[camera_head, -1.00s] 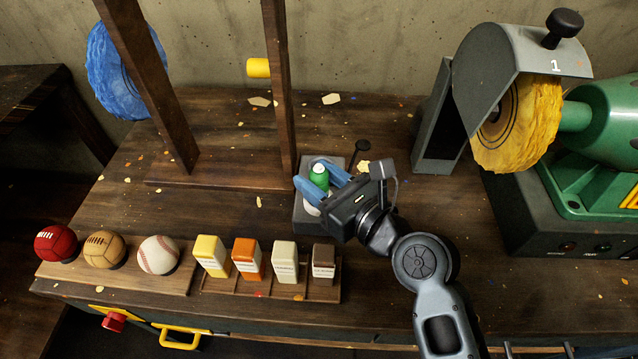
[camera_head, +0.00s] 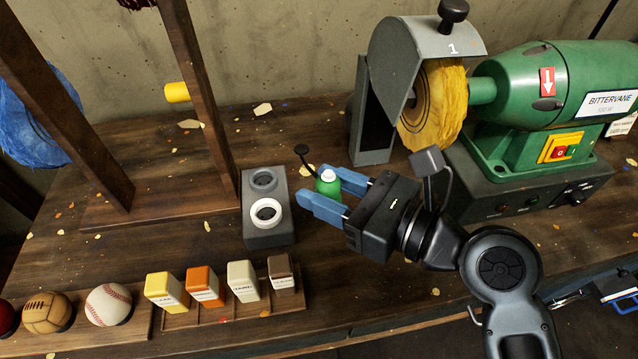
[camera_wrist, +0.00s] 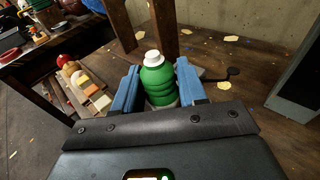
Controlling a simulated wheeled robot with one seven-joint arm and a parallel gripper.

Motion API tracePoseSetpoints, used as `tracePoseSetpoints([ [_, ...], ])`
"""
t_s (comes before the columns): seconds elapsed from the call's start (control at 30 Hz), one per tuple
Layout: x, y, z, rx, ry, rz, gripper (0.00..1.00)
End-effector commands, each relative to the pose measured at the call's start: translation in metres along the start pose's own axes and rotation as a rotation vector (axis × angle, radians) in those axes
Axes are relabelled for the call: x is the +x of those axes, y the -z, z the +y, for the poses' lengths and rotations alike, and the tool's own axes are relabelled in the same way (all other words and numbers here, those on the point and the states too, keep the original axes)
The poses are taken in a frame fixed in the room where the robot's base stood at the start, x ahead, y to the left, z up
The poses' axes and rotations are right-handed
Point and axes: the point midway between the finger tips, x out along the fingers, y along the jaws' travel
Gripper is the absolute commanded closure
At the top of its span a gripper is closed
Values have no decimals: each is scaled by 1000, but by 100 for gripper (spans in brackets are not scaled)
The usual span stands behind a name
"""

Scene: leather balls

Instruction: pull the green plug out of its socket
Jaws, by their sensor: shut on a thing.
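The green plug (camera_head: 328,183) has a white top and is held between the blue fingers of my gripper (camera_head: 326,190). It also shows between the fingers in the wrist view (camera_wrist: 158,82). A dark cord end with a black knob shows beside the plug; I cannot tell whether it is attached. The grey socket block (camera_head: 268,225) stands to the left of my gripper, with a white-ringed hole and a darker round hole in its top. The plug is apart from the block, to its right. Its lower part is partly hidden by the fingers.
A polishing machine with a yellow wheel (camera_head: 432,105) and green motor (camera_head: 530,90) stands at the right back. A wooden post frame (camera_head: 205,100) stands left. Balls (camera_head: 108,304) and coloured bars (camera_head: 204,286) line the front left. Wood around the block is mostly clear.

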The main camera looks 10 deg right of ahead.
Motion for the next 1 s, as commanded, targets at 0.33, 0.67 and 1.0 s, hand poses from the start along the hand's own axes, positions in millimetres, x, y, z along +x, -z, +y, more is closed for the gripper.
tracePoseSetpoints([
  [0.33, 2, 12, 0, 2, 0, -1, 85],
  [0.67, 4, 22, 0, 1, 0, -1, 85],
  [1.0, 6, 33, 0, 1, 0, 0, 85],
])
